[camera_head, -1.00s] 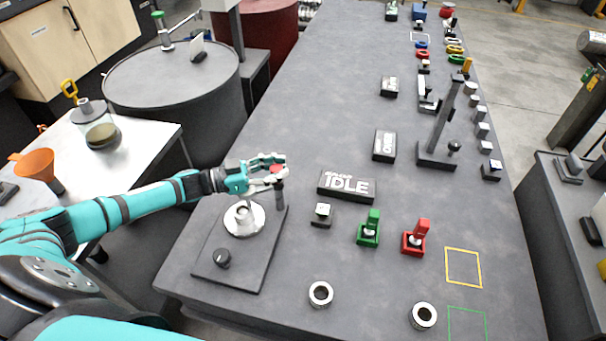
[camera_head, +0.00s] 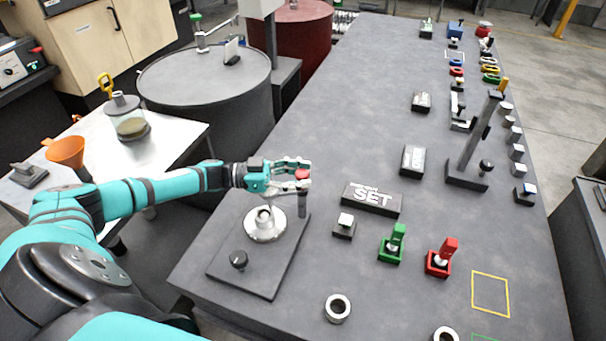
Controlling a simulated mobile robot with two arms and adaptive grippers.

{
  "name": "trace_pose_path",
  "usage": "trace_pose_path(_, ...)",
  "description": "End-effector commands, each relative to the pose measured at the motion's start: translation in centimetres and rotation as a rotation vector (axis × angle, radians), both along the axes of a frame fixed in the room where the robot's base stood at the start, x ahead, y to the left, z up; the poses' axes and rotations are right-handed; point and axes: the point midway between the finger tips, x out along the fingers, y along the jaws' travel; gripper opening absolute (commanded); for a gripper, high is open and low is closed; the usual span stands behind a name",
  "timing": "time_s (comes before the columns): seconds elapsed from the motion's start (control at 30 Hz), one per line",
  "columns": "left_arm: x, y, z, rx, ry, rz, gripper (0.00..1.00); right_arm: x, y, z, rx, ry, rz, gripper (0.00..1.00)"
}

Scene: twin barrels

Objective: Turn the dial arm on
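The dial device is a dark square plate (camera_head: 270,275) on the near left of the bench. It carries a silver round hub (camera_head: 265,224), a black knob (camera_head: 239,260) and a dark upright post (camera_head: 302,208) at the far right corner. A red tip (camera_head: 303,174) shows at the top of the post. My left gripper (camera_head: 296,174) is over that corner with its fingers around or beside the red tip. Whether they press on it cannot be told. The dial arm's link to the hub is not clear. My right gripper is not in view.
A black sign reading "SET" (camera_head: 371,198) stands right of the plate. A small white-topped block (camera_head: 345,225), a green switch (camera_head: 392,245) and a red switch (camera_head: 441,258) are near it. A silver ring (camera_head: 338,308) lies in front.

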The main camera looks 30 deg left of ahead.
Motion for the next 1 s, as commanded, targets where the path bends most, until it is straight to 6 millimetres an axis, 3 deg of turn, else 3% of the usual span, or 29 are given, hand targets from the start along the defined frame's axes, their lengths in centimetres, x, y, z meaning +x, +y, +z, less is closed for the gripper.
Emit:
trace_pose_path(0.03, 0.1, 0.0, 0.1, -0.002, -0.002, 0.0, 0.44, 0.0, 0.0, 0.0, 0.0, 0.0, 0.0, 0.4)
trace_pose_path(0.1, 0.1, -0.1, 0.2, -0.004, -0.004, 0.0, 0.53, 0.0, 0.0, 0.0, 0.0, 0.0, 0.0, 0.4)
trace_pose_path(0.47, -0.1, 0.4, 0.3, -0.005, -0.005, 0.002, 0.53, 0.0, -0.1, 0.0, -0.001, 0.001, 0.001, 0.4)
trace_pose_path(1.0, -5.5, 8.8, 0.2, -0.003, -0.002, 0.003, 0.53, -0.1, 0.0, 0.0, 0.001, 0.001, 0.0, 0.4)
